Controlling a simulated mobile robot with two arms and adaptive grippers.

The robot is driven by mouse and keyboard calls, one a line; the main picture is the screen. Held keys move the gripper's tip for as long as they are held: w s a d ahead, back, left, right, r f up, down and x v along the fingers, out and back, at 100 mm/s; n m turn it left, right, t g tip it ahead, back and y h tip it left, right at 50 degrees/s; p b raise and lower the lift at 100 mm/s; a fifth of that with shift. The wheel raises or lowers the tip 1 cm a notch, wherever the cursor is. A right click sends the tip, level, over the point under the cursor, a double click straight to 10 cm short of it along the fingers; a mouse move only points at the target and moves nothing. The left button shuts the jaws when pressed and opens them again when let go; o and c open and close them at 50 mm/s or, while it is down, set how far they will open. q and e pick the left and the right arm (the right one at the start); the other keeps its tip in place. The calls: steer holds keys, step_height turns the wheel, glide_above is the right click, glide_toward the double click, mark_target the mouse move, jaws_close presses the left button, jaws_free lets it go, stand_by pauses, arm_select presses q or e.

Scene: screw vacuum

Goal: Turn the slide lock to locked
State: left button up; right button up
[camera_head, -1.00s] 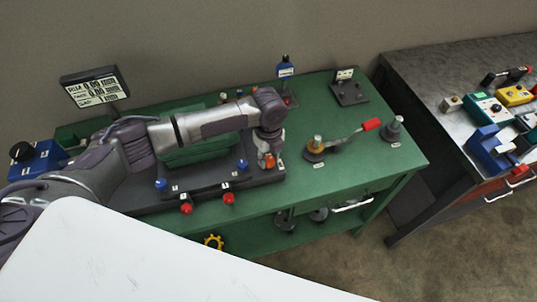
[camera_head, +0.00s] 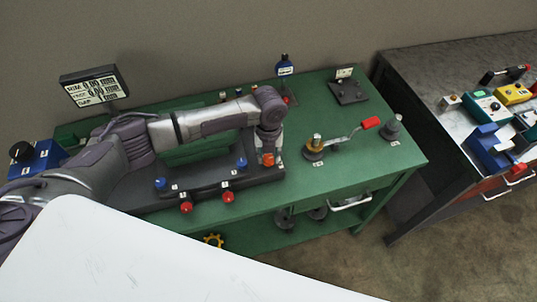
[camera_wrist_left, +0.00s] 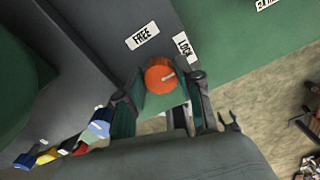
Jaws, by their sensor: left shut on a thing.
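The slide lock is an orange round knob (camera_wrist_left: 160,76) with a white pointer line, at the right end of the dark slide base (camera_head: 215,188). It also shows in the head view (camera_head: 268,159). A FREE label (camera_wrist_left: 142,36) and a LOCK label (camera_wrist_left: 184,47) lie beside it. The pointer line slants right and slightly up in the wrist view, below the LOCK label. My left gripper (camera_wrist_left: 166,84) is shut on the knob, with a finger on each side; it reaches down from above in the head view (camera_head: 268,146). My right gripper is out of view.
A crank with a red handle (camera_head: 371,122) stands to the right on the green table (camera_head: 400,165). A display (camera_head: 95,87) stands at the back left. A second bench is at the right.

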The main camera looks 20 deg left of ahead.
mark_target(268, 158)
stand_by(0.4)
arm_select(q)
steer(key=o, duration=1.2)
steer(key=shift+c, duration=0.2)
steer(key=shift+r, duration=0.15)
step_height(268, 158, up, 12)
steer(key=shift+f, duration=0.2)
